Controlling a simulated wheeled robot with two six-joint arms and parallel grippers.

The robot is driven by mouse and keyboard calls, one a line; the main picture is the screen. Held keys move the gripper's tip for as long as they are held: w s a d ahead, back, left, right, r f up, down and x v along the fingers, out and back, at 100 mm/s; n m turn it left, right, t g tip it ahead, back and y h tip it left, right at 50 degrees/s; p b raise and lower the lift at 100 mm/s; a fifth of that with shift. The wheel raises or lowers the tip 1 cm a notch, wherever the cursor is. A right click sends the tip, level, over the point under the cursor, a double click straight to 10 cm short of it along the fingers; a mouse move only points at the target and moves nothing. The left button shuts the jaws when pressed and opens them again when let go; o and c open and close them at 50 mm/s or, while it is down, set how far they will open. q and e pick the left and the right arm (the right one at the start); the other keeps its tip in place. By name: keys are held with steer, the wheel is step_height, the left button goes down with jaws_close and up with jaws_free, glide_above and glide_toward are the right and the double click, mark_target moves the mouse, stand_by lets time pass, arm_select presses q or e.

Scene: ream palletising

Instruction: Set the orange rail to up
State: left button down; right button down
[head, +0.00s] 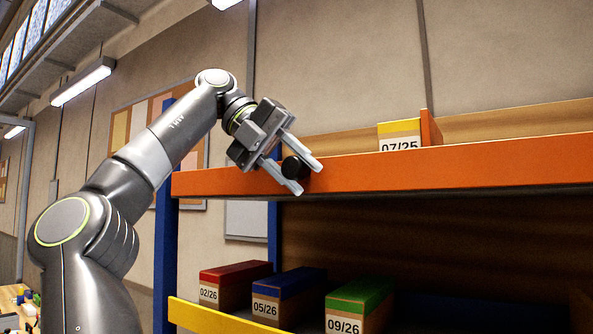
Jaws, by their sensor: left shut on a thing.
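The orange rail (430,168) runs along the front edge of the upper shelf, from the blue post on the left to the right edge of the view. A round black knob (294,168) shows at the rail near its left part. My left gripper (308,177) has its two fingers on either side of the knob and is shut on it. The fingers hide part of the rail behind them. My right gripper is not in view.
A yellow-topped box marked 07/25 (399,135) stands behind the rail, beside an orange upright piece (430,129). Below, red (236,284), blue (288,292) and green (359,305) topped boxes stand behind a yellow rail (200,316). A blue post (166,255) bounds the rack's left.

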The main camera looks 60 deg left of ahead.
arm_select(q)
steer(key=shift+r, duration=0.15)
steer(key=c, duration=1.3)
jaws_free()
steer(key=shift+o, duration=1.4)
steer(key=shift+w+a, duration=0.1)
steer(key=shift+w, duration=0.05)
